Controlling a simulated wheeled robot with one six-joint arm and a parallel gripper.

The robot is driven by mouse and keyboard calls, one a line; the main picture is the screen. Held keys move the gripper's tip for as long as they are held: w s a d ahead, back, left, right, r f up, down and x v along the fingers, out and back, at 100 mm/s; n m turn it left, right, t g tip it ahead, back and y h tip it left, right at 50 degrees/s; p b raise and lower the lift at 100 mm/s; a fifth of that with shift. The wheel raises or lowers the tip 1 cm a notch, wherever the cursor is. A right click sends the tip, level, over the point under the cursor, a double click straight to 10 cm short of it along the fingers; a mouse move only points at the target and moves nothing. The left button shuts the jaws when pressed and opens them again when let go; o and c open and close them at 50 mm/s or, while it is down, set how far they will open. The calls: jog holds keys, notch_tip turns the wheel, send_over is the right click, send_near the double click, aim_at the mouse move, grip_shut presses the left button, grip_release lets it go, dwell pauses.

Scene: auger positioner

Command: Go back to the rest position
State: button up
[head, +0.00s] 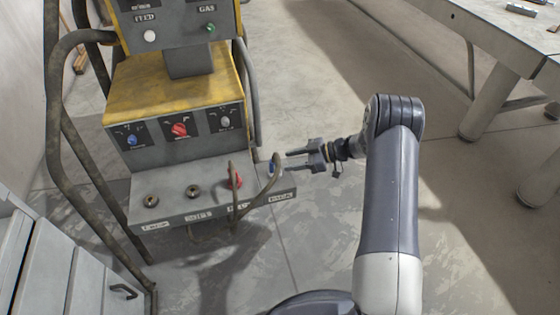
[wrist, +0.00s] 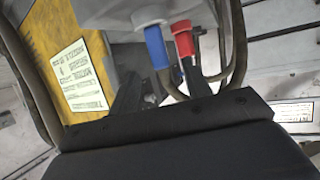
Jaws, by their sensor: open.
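My gripper (head: 289,161) is open at the right end of the yellow and grey machine's front ledge, with its fingers pointing left. Its fingertips are close to a blue plug (head: 273,167) on a cable. In the wrist view my two dark fingers (wrist: 163,84) stand apart. The blue plug (wrist: 157,47) and a red plug (wrist: 183,40) show beyond and between them. Whether a finger touches the blue plug I cannot tell. The red plug (head: 235,181) sits in the ledge left of the blue one.
The yellow and grey machine (head: 150,95) has knobs and a tubular frame (head: 60,130). Cables loop by the plugs. A grey cabinet (head: 70,275) stands at lower left and a metal table (head: 500,50) at upper right. The floor (head: 310,85) behind my arm is clear.

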aim_at(275, 164)
jog(key=v, duration=0.4)
jog(key=b+x, duration=0.1)
jog(key=x, duration=0.9)
jog(key=shift+a+f+b, duration=0.15)
jog(key=shift+b, duration=0.15)
jog(key=shift+a, duration=0.3)
jog(key=shift+d+m+t, duration=0.1)
jog(key=shift+m+t, duration=0.5)
jog(key=shift+t, duration=0.1)
jog(key=shift+g, duration=0.3)
